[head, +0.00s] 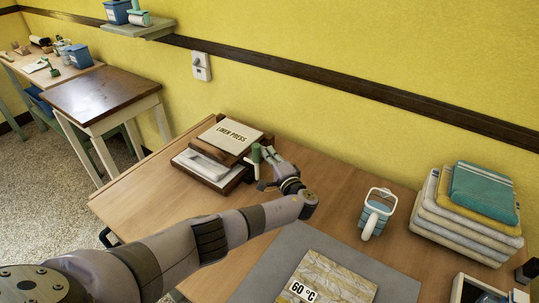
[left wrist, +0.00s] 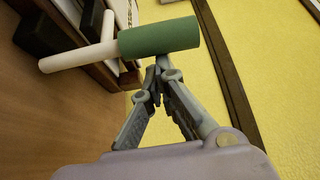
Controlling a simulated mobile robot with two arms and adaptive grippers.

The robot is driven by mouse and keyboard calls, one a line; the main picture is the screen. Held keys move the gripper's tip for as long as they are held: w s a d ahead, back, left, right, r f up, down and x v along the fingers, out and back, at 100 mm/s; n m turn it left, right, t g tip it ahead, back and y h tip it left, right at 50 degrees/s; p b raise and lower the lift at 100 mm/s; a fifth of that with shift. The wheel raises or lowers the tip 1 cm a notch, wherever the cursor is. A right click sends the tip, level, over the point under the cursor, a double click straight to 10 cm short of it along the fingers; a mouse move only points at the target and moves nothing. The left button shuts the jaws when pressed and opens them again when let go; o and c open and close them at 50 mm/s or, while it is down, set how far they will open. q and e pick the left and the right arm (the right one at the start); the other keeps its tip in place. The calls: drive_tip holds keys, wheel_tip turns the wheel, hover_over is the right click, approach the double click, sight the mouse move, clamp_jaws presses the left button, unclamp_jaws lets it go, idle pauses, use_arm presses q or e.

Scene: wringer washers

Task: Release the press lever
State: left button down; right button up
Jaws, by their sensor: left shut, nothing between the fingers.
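The linen press (head: 230,137) stands on the wooden table, with a labelled wooden top plate raised above a folded white cloth (head: 203,165). Its lever has a green grip (head: 256,153) at the right side of the press. In the left wrist view the green grip (left wrist: 158,37) sits on white rods, lying across just beyond my fingertips. My left gripper (head: 266,171) is shut and empty, with its fingertips (left wrist: 163,68) right at the grip. I cannot tell whether they touch it. My right gripper is not in view.
A white-and-blue mug-like item (head: 376,213) and stacked towels (head: 466,203) stand to the right. A grey mat (head: 258,262) with a cloth marked 60 °C (head: 330,281) lies in front. The yellow wall is close behind the press.

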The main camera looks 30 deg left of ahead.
use_arm(q)
drive_tip(key=shift+s+n, duration=0.25)
drive_tip(key=shift+n, duration=0.05)
drive_tip(key=shift+s+a+b, duration=0.1)
drive_tip(key=shift+b, duration=0.2)
drive_tip(key=s+a+f+n+y+b, duration=0.1)
drive_tip(key=s+n+y+b, duration=0.2)
drive_tip(key=s+n+b, duration=0.3)
drive_tip(key=shift+s+n+y+b, duration=0.3)
drive_tip(key=shift+s+b, duration=0.25)
drive_tip(key=shift+b, duration=2.05)
drive_tip(key=shift+f, duration=0.1)
wheel_tip(320, 180, up, 10)
drive_tip(key=shift+t, duration=0.3)
